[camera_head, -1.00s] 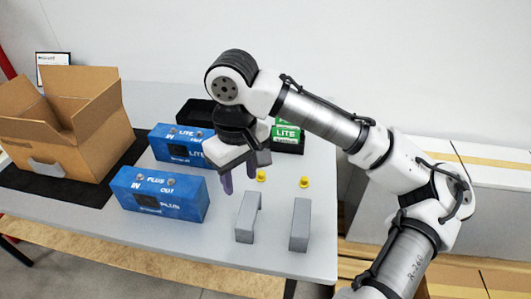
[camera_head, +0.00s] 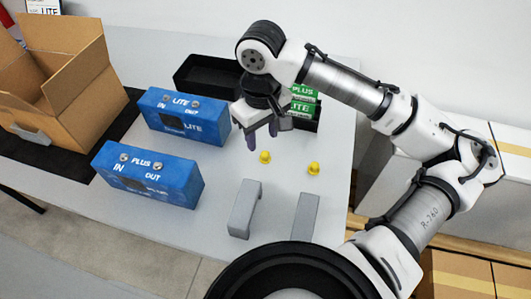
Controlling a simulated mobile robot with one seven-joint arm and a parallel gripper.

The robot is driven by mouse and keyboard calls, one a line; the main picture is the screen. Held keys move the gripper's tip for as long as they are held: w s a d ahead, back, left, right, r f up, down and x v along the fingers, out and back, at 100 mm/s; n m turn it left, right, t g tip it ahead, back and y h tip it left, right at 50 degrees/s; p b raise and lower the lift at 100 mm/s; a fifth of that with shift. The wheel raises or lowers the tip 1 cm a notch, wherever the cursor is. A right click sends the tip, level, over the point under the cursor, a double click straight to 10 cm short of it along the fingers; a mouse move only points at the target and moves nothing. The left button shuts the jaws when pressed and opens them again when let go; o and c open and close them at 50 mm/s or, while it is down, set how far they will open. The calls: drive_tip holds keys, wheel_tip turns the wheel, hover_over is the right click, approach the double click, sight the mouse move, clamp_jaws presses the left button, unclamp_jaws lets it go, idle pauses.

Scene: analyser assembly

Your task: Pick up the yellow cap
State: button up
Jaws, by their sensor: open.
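Two small yellow caps stand on the light grey table (camera_head: 215,225). The left yellow cap (camera_head: 265,158) is close to my gripper, and the right yellow cap (camera_head: 313,169) is farther to the right. I cannot tell which of the two the task means. My gripper (camera_head: 262,138) points down with its dark purple fingers open. It hangs just behind and slightly left of the left cap in the picture, with nothing seen between the fingers. Its height above the table is hard to tell.
Two grey brackets (camera_head: 245,208) (camera_head: 302,219) stand in front of the caps. Blue LITE (camera_head: 185,120) and PLUS (camera_head: 150,178) boxes are at left. A black tray (camera_head: 205,75) and green boxes (camera_head: 305,97) lie behind. An open cardboard box (camera_head: 75,95) stands far left.

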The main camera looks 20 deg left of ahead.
sight(265, 153)
drive_tip(key=shift+w+d+f+p, duration=0.1)
drive_tip(key=shift+w+f+p, duration=0.1)
drive_tip(key=shift+f, duration=1.45)
drive_tip(key=shift+w+d+f+p, duration=0.1)
drive_tip(key=shift+w+f, duration=0.05)
drive_tip(key=shift+f, duration=1.5)
clamp_jaws()
